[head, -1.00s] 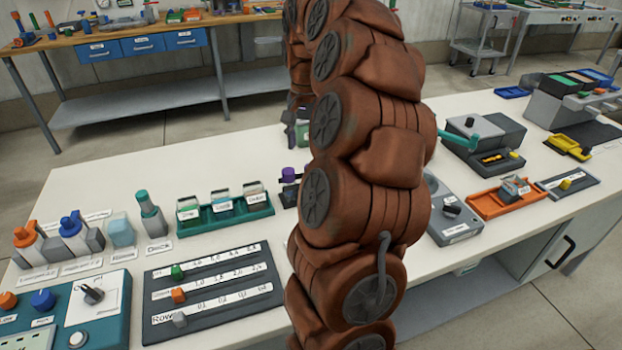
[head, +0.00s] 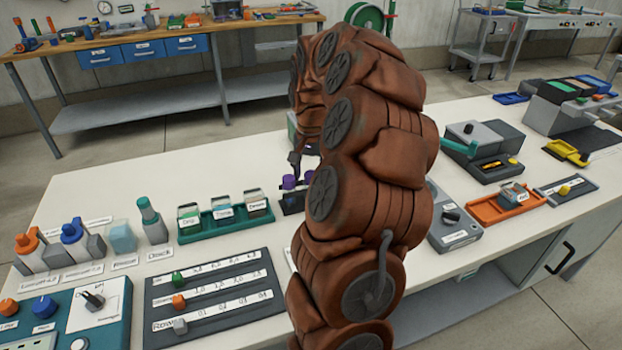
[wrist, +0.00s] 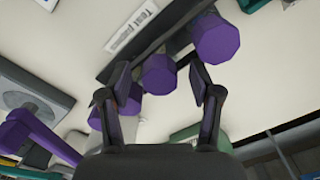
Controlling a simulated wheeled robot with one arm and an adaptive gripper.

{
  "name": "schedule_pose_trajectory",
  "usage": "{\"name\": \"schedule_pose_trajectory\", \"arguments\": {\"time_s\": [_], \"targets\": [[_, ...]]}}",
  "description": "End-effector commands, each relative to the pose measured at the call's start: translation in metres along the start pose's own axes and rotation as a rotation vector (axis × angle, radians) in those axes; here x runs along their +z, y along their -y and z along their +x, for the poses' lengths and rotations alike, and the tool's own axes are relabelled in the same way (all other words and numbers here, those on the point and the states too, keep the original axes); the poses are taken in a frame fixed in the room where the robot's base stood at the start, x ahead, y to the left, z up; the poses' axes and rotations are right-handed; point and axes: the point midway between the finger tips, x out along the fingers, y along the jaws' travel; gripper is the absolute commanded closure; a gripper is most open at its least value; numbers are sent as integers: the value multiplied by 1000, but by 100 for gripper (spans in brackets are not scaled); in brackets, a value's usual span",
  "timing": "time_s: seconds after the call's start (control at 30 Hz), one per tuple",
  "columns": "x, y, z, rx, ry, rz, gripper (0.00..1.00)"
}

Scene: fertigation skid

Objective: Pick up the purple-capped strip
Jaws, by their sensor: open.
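Purple caps show by a dark holder (head: 291,203) in the head view, behind my arm. I cannot tell which belongs to the strip. My gripper (wrist: 158,82) is open, with the middle cap seen between its fingers. The lower-left cap is partly behind the left finger. I cannot tell whether the fingers touch any cap. In the head view my arm hides much of the gripper.
A teal tray (head: 224,229) with three labelled packs stands left of the holder. A dark slider panel (head: 215,300) lies in front. A grey device (head: 451,222) and an orange tray (head: 505,209) stand right of my arm. A "Test paper" label (wrist: 136,27) lies beside the holder.

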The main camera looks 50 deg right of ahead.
Motion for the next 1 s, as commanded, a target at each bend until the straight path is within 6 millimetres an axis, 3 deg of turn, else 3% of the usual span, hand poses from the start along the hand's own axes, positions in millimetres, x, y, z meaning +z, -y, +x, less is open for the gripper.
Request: {"name": "schedule_pose_trajectory", "arguments": {"time_s": [0.17, 0.6, 0.87, 1.0], "targets": [[0, 0, 0, -1, -2, 0, 39], [0, 0, -1, -1, -2, 0, 84], [-1, 0, -2, -1, -3, 0, 85], [-2, 1, -13, -3, -7, 0, 85]]}}
